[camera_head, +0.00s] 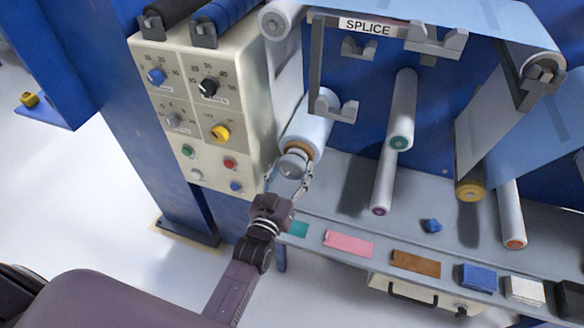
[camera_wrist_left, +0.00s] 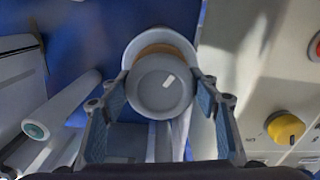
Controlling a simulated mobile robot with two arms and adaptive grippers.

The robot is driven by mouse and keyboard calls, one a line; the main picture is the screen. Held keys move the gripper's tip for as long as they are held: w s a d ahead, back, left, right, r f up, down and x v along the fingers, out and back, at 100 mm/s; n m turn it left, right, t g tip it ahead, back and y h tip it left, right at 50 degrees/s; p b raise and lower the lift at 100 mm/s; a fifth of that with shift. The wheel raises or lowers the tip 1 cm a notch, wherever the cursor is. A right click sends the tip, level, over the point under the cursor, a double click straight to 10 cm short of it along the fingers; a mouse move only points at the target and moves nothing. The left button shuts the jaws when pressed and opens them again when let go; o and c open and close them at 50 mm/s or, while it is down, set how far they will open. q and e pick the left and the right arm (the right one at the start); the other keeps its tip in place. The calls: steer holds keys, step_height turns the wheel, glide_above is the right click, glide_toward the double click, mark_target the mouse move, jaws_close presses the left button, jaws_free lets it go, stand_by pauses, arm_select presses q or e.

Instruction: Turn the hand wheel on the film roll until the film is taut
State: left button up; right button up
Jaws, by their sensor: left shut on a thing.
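The film roll (camera_head: 308,130) is light blue-white with a brown core, mounted beside the control panel. The grey hand wheel (camera_head: 294,163) sits on its near end. In the left wrist view the hand wheel (camera_wrist_left: 160,86) is a round grey disc with a small white mark, in front of the brown core (camera_wrist_left: 160,50). My left gripper (camera_head: 290,178) comes up from below and is shut on the hand wheel, one finger on each side. It also shows in the left wrist view (camera_wrist_left: 160,100). A pale blue film sheet (camera_head: 480,22) runs across the top. My right gripper is not in view.
The control panel (camera_head: 200,120) with knobs and buttons stands close to the left of the wheel. Other rollers (camera_head: 400,110) stick out to the right. A grey ledge (camera_head: 350,190) below holds coloured pads and a blue lump (camera_head: 431,226). Open floor lies at lower left.

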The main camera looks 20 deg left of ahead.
arm_select(q)
steer(key=o, duration=1.2)
steer(key=shift+c, duration=0.2)
steer(key=s, duration=1.2)
steer(key=shift+a, duration=0.2)
steer(key=shift+f, duration=0.1)
